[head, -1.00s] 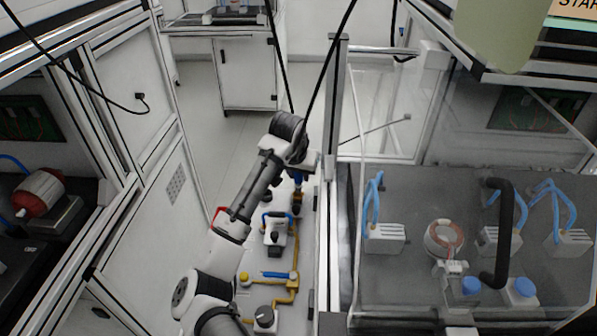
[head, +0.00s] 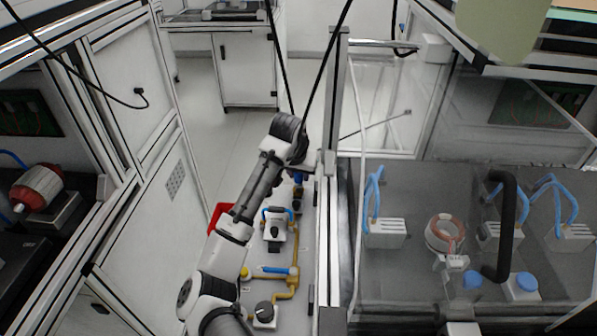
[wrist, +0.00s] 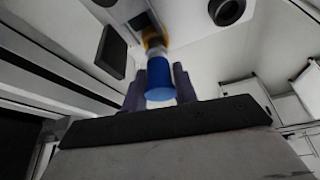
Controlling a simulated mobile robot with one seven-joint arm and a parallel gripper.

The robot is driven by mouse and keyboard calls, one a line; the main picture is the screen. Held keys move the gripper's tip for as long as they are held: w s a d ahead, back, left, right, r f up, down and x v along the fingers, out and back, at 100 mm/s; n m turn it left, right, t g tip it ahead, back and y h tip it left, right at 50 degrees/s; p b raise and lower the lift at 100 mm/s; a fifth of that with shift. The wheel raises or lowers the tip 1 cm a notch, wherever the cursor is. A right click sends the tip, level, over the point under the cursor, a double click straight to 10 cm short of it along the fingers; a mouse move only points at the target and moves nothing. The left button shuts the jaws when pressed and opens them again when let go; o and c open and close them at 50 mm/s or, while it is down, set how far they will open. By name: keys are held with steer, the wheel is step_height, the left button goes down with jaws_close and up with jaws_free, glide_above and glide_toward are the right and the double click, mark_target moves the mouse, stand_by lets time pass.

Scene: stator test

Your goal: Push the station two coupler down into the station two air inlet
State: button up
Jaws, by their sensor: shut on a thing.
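In the wrist view the blue coupler (wrist: 159,80) stands between the two fingers of my gripper (wrist: 160,88), which is shut on it. Just beyond the coupler's far end is a yellow, brass-like fitting (wrist: 153,42), on a pale panel; it looks like the air inlet. The coupler looks in line with it, but I cannot tell whether it is seated. In the head view a bit of blue (head: 298,178) shows under my wrist, above the narrow white panel, and my arm hides most of that spot.
The white panel carries a blue-handled device (head: 275,228), yellow piping (head: 293,283) and a black knob (head: 264,309). A red bin (head: 219,215) is partly behind my arm. A frame post (head: 333,130) and a clear-walled bench stand close on the right.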

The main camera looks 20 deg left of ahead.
steer(key=shift+f, duration=0.9)
stand_by(0.4)
steer(key=o, duration=1.1)
steer(key=b+v, duration=0.1)
steer(key=v, duration=1.3)
steer(key=shift+f, duration=0.1)
